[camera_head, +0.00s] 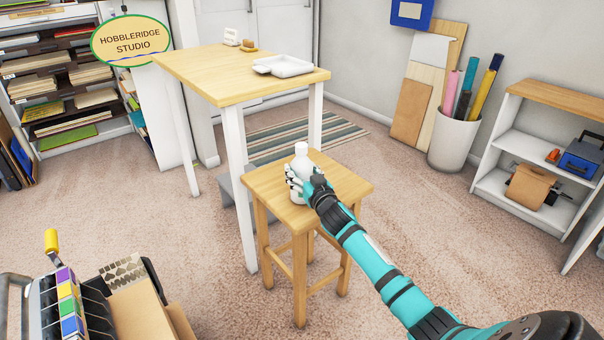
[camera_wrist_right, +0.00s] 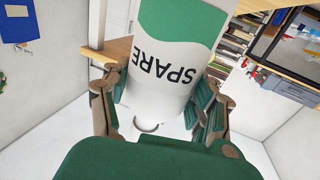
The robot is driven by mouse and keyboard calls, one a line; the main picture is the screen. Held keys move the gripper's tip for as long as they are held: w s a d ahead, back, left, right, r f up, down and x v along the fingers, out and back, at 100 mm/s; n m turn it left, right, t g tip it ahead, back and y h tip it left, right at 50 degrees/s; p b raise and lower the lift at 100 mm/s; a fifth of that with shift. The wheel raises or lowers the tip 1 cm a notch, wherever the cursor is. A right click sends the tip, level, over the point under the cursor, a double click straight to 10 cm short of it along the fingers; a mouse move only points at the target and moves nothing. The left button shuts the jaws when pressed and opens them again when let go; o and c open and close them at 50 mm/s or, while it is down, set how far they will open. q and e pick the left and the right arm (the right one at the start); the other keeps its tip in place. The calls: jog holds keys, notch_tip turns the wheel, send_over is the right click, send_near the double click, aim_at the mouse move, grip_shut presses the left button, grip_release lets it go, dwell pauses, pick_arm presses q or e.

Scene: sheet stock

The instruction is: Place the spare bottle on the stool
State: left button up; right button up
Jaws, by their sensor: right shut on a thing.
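The spare bottle (camera_head: 301,152) is white and stands upright at the wooden stool (camera_head: 345,181). In the right wrist view the bottle (camera_wrist_right: 175,60) shows a green band and the word SPARE. My right gripper (camera_head: 305,184) is shut on the bottle, with its fingers on both sides of it in the wrist view. The bottle's base looks to be on or just above the stool seat; I cannot tell which, as my fingers partly hide it. My left gripper is not in view.
A tall wooden table (camera_head: 225,80) with a white tray (camera_head: 284,66) stands behind the stool. A bin with rolls (camera_head: 454,140) and a low shelf (camera_head: 520,138) are at the right. A loaded cart (camera_head: 120,300) is at the lower left.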

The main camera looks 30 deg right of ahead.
jog(key=shift+r, duration=0.1)
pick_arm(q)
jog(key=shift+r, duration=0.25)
pick_arm(e)
jog(key=o, duration=1.5)
jog(key=shift+o, duration=0.2)
jog(key=s+a+p, duration=0.2)
jog(key=s, duration=0.9)
jog(key=s+a+f+n+g+y, duration=0.1)
jog(key=s+a+f+g, duration=0.35)
jog(key=s+f, duration=0.4)
jog(key=s+a+f+g, duration=0.4)
jog(key=s+a+f, duration=0.1)
jog(key=f, duration=0.6)
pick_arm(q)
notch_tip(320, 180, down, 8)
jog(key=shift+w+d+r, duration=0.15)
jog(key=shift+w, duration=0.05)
pick_arm(e)
jog(key=s+a+f+n+g+y, duration=0.1)
jog(key=s+a+f+g, duration=0.2)
jog(key=s, duration=0.5)
jog(key=s+a+f+n+g+y, duration=0.1)
jog(key=s+a+f+n+g, duration=0.1)
jog(key=s+a+f, duration=0.3)
jog(key=s+a+g, duration=0.1)
jog(key=s+a, duration=0.2)
jog(key=s, duration=0.1)
jog(key=shift+a+f, duration=0.15)
jog(key=shift+f, duration=0.05)
